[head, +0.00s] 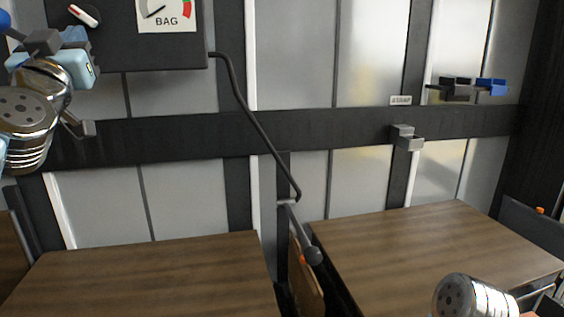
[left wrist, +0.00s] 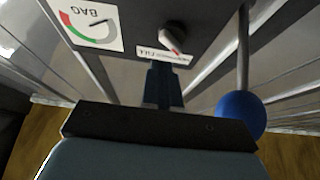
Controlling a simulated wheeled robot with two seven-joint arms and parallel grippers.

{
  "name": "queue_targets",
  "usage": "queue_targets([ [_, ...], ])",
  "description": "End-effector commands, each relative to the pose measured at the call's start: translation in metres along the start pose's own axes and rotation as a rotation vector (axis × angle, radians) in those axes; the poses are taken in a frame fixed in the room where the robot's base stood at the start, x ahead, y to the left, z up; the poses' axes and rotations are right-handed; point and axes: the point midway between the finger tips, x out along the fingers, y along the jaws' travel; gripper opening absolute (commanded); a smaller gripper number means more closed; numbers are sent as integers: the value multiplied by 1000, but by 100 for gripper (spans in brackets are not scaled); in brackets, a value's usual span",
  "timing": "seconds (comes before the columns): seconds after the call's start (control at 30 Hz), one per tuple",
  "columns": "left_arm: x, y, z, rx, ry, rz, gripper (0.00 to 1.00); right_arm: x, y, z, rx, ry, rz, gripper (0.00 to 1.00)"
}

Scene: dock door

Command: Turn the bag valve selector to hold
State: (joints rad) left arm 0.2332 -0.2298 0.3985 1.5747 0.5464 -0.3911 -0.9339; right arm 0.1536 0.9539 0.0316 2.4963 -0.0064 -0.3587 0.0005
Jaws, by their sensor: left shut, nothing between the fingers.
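The bag valve selector is a dark knob (head: 86,16) with a white and red pointer, on the dark panel at the upper left of the head view. The knob also shows in the left wrist view (left wrist: 173,35). Its red pointer end is turned toward a white label (left wrist: 165,52) that appears to read FILL. My left gripper (head: 73,9) is shut and empty beside the knob. In the left wrist view its fingers (left wrist: 162,85) point at the panel just short of that label; I cannot tell whether they touch. My right gripper (head: 543,290) is at the bottom right, partly cut off.
The BAG gauge (head: 166,14) is on the same panel (head: 130,52). A dark bent rod (head: 252,118) runs down from the panel. A blue ball (left wrist: 240,114) is beside my left gripper. Two wooden tabletops (head: 150,275) stand below. A grey bracket (head: 407,138) is on the wall rail.

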Motion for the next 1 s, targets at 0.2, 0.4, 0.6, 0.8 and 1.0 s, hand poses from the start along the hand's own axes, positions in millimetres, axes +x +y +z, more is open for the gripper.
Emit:
queue_targets([
  [0.2, 16, 2, 14, 1, -11, -6, 0, -1, 0, 0, 0, -1, 0, 48],
  [0.4, 40, 2, 26, 2, -10, -5, 0, -1, 0, 0, 0, -1, 0, 48],
  [0.6, 56, 1, 35, 1, -9, -4, 0, -1, 0, 0, 0, -1, 0, 48],
  [0.8, 61, 1, 37, 2, -8, -4, 0, -1, 0, 0, 0, -1, 0, 48],
  [1.0, 61, 1, 37, 3, -8, -5, 0, -1, 0, 0, 0, -1, 0, 48],
])
